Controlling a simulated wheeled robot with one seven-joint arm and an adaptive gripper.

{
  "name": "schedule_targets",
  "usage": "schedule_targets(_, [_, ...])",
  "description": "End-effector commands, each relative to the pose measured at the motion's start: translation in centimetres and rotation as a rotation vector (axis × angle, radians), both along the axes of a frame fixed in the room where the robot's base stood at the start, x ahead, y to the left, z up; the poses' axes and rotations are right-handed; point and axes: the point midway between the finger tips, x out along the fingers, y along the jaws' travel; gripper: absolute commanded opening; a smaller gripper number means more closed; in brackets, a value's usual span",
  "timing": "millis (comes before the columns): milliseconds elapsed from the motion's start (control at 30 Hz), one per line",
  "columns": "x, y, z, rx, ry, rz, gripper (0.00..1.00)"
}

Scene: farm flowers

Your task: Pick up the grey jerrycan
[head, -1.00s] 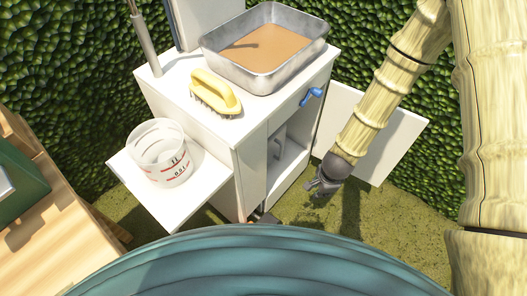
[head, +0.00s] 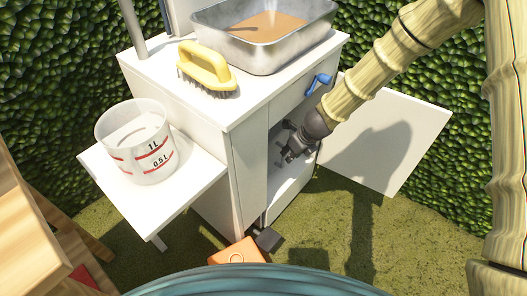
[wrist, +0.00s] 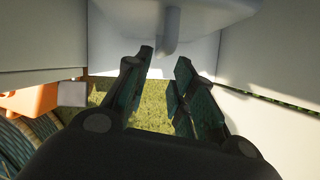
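My gripper (head: 284,155) is at the cabinet opening. In the wrist view its two dark fingers (wrist: 163,58) are apart with nothing between them. The fingertips point towards the handle-like part, and I cannot tell the exact distance.
The cabinet's open door (head: 400,140) stands to the right of my arm. A side shelf (head: 185,200) holds a measuring cup (head: 140,150). A yellow brush (head: 205,68) and metal basin (head: 262,48) are on top. An orange object (head: 238,252) lies on the grass in front.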

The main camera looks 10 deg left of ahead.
Motion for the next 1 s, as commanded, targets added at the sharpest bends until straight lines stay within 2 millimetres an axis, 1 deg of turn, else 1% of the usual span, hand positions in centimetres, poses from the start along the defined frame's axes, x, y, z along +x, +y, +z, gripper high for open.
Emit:
schedule_targets(33, [0.1, 0.1, -0.8, -0.001, 0.000, 0.001, 0.25])
schedule_targets(200, [0.7, 0.8, -3.1, -0.002, 0.001, 0.003, 0.25])
schedule_targets(300, [1.1, 1.1, -4.2, -0.002, 0.000, 0.004, 0.25])
schedule_targets(567, [1.4, 1.4, -5.3, -0.002, 0.000, 0.004, 0.25])
schedule_targets(900, [2.3, 2.1, -8.9, -0.002, 0.000, 0.004, 0.25])
schedule_targets(1000, [2.5, 2.3, -9.5, -0.002, 0.000, 0.004, 0.25])
